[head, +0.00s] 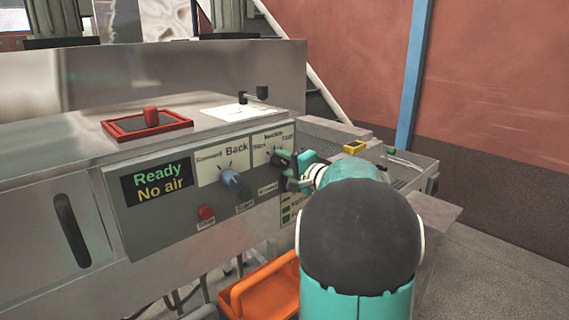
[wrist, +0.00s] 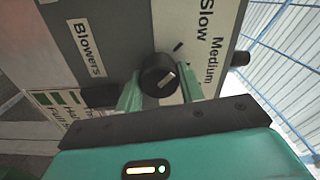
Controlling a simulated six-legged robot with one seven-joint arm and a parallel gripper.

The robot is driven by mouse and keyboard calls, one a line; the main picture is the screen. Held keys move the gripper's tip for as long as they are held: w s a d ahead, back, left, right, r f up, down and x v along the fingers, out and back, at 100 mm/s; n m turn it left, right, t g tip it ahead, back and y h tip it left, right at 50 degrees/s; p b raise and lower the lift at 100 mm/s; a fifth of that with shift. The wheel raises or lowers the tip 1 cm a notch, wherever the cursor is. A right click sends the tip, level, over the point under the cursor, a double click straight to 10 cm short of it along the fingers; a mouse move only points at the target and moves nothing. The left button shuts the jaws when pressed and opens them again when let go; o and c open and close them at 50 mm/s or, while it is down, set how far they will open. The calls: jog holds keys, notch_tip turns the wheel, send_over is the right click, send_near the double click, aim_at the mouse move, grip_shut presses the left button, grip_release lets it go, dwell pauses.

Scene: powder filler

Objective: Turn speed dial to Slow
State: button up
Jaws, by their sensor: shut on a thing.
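The speed dial is a round black knob with a pale mark on its face (wrist: 157,77), seen in the wrist view beside a white label plate (wrist: 185,22) reading Slow and Medium. The pale mark slants; which word it points at is hard to tell. My gripper (wrist: 161,90) has one green finger on each side of the knob and is shut on it. In the head view my gripper (head: 292,164) is at the right end of the control panel, at the speed label plate (head: 272,142), and partly hides the dial.
Left of my gripper, the panel has a blue-grey knob (head: 232,180) under a Back label, a red button (head: 206,212) and a display (head: 158,180) reading "Ready / No air". An orange crate (head: 268,290) lies below. A Blowers label (wrist: 86,48) is near the dial.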

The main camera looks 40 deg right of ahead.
jog(key=shift+d, duration=0.1)
dwell(0.3)
jog(key=o, duration=1)
jog(key=s, duration=1.3)
jog(key=shift+s+d, duration=0.15)
jog(key=shift+s, duration=0.25)
